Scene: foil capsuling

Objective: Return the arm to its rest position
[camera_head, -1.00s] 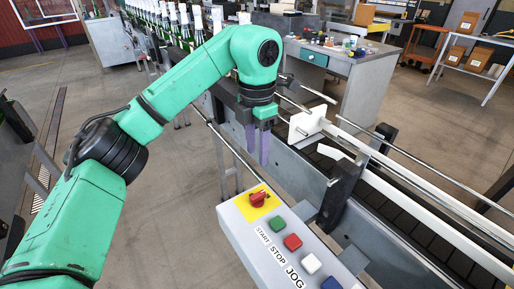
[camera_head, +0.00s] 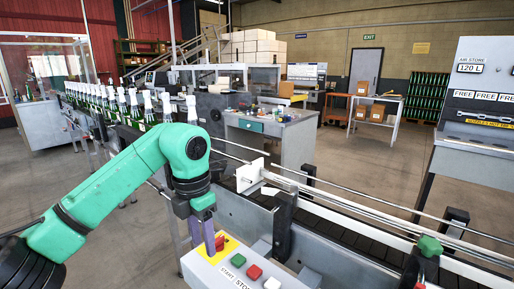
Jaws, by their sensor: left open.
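My left arm comes in from the left in the head view. Its gripper (camera_head: 208,237) points down with two purple fingers, just above the yellow plate (camera_head: 214,250) on the grey control box (camera_head: 232,276). The fingers look empty. The gripper partly hides the yellow plate and the red switch (camera_head: 220,243) there; I cannot tell whether the fingers touch the switch. My right gripper is not in view.
Foil-topped bottles (camera_head: 110,100) line up behind my arm. A grey table (camera_head: 268,125) with small items stands behind. Open floor (camera_head: 350,170) lies beyond.

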